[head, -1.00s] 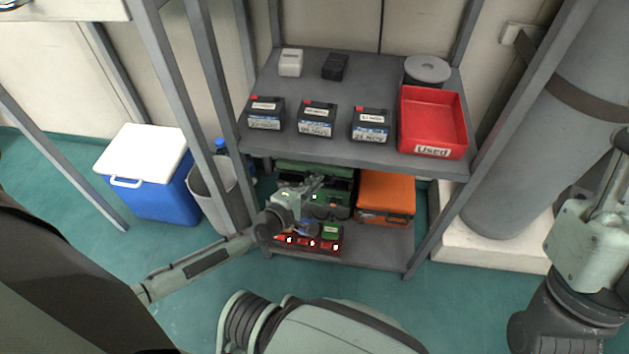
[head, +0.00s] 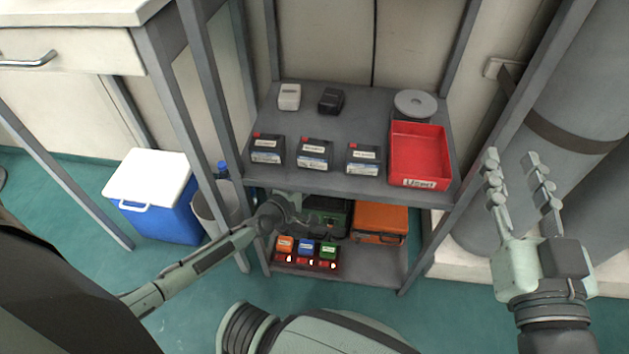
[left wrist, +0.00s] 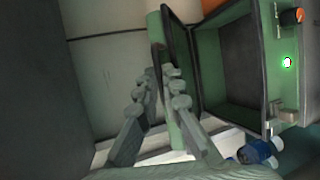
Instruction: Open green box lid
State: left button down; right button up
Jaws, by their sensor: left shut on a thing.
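The green box (head: 334,221) stands on the lower shelf, mostly hidden under the upper shelf in the head view. In the left wrist view the box (left wrist: 235,65) shows its dark, empty-looking inside, and its lid (left wrist: 178,62) stands open at the left of the opening. My left gripper (head: 296,207) reaches in under the upper shelf and is partly hidden. In the left wrist view its fingers (left wrist: 160,90) are shut on the lid, one on each side of it. My right gripper (head: 513,163) is open and empty, raised right of the shelf.
An orange case (head: 380,218) stands right of the green box. A red charger (head: 305,266) with orange, blue and green batteries lies in front. The upper shelf (head: 345,115) holds several labelled batteries and a red bin (head: 419,155). A grey shelf post (head: 512,110) stands beside my right gripper.

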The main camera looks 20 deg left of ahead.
pick_arm(q)
jog(key=shift+w+a+r, duration=0.1)
jog(key=shift+w+r, duration=0.05)
jog(key=shift+r, duration=0.05)
dwell(0.3)
jog(key=c, duration=1.7)
grip_release()
jog(key=v, duration=1.2)
jog(key=shift+c, duration=0.2)
